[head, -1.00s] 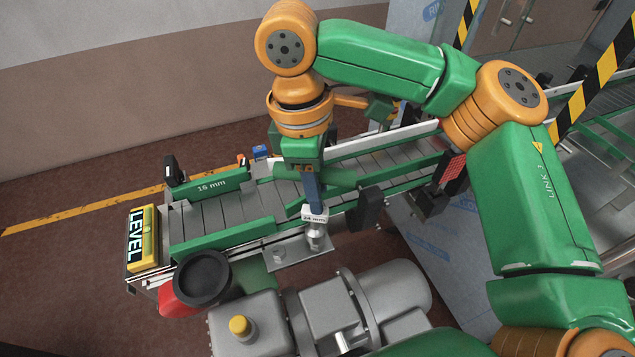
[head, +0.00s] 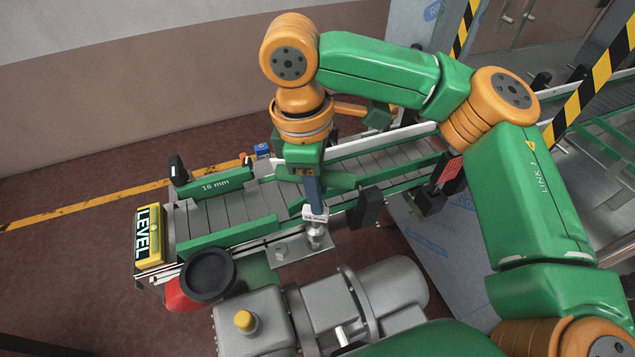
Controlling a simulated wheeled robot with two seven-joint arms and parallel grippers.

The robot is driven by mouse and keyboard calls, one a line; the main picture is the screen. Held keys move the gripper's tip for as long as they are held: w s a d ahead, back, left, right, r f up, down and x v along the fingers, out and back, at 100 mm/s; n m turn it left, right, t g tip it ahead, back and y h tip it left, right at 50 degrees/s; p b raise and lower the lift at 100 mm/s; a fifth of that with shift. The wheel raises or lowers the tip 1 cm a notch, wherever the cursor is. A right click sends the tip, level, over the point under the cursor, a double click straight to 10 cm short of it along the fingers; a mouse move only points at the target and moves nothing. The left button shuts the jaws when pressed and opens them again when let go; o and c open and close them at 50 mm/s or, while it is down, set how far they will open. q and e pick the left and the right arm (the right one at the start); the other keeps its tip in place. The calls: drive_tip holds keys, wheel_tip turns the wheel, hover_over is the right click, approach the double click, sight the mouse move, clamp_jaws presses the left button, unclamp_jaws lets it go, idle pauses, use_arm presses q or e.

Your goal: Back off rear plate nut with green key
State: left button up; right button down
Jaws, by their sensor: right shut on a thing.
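The key has a white collar (head: 315,213), whose lettering I cannot read now. Its lower end stands over a metal nut or stud (head: 316,236) on a grey metal plate (head: 290,252); I cannot tell how far they engage. A second, shorter nut (head: 280,251) sits on the plate to the left, uncovered. A green bar marked "16 mm" (head: 215,184) lies along the conveyor's far side; I cannot tell whether it is a key. My left gripper does not show.
The roller conveyor (head: 230,210) has green side rails and black posts (head: 364,207). A grey motor (head: 385,288) and a black round cap (head: 208,275) stand close in front. A yellow LEVEL block (head: 150,237) sits at the conveyor's left end.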

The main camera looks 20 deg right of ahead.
drive_tip(key=shift+f, duration=0.2)
idle(0.6)
drive_tip(key=shift+f+b, duration=0.35)
drive_tip(key=shift+f, duration=0.55)
drive_tip(key=shift+r+n+p, duration=0.1)
drive_tip(key=shift+n+p, duration=0.35)
drive_tip(key=shift+n, duration=0.05)
drive_tip(key=n, duration=0.5)
drive_tip(key=shift+w+d+t, duration=0.1)
drive_tip(key=shift+t, duration=0.2)
drive_tip(key=n, duration=0.6)
drive_tip(key=shift+w+t, duration=0.1)
drive_tip(key=shift+t, duration=0.3)
drive_tip(key=shift+r, duration=2.95)
